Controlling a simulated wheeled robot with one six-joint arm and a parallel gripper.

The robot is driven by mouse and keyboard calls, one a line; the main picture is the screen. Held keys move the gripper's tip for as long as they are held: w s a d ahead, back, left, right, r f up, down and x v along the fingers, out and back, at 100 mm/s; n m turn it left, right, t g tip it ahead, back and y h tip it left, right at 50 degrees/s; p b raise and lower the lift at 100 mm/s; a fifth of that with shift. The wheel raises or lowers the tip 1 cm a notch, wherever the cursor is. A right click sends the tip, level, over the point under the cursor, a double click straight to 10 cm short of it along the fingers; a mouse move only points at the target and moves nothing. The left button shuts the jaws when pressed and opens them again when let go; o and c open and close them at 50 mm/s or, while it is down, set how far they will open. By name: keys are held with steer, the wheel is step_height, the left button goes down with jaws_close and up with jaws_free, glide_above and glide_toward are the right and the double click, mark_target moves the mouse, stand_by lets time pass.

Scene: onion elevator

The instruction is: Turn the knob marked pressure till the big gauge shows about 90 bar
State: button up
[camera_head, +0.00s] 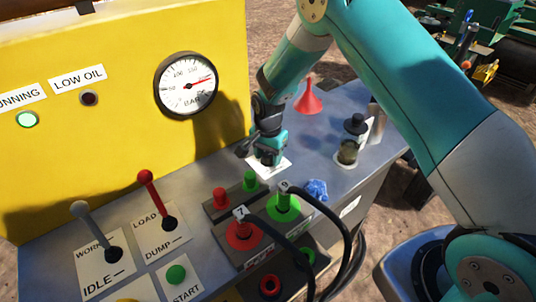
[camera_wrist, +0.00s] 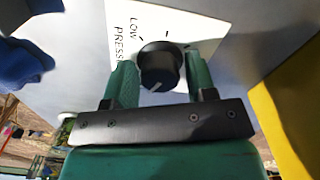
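The big gauge (camera_head: 186,86) is on the yellow panel in the head view. Its red needle points right and slightly up, past the 150 label. The black pressure knob (camera_wrist: 159,66) stands on a white plate (camera_wrist: 120,18) partly reading LOW and PRESS. Its white pointer line faces the lower left of the wrist view. My gripper (camera_wrist: 163,80) has its green fingers on either side of the knob. A thin gap seems to show at the right finger, and the left one is very close. In the head view my gripper (camera_head: 266,158) hides the knob.
The red LOAD/DUMP lever (camera_head: 150,192), the WORK/IDLE lever (camera_head: 90,225) and hose couplings (camera_head: 241,232) stand on the grey console. A blue rag (camera_head: 317,190), a red funnel (camera_head: 309,98) and a black-capped fitting (camera_head: 350,140) are near my gripper.

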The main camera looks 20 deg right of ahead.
steer(key=c, duration=0.6)
steer(key=shift+n, duration=0.3)
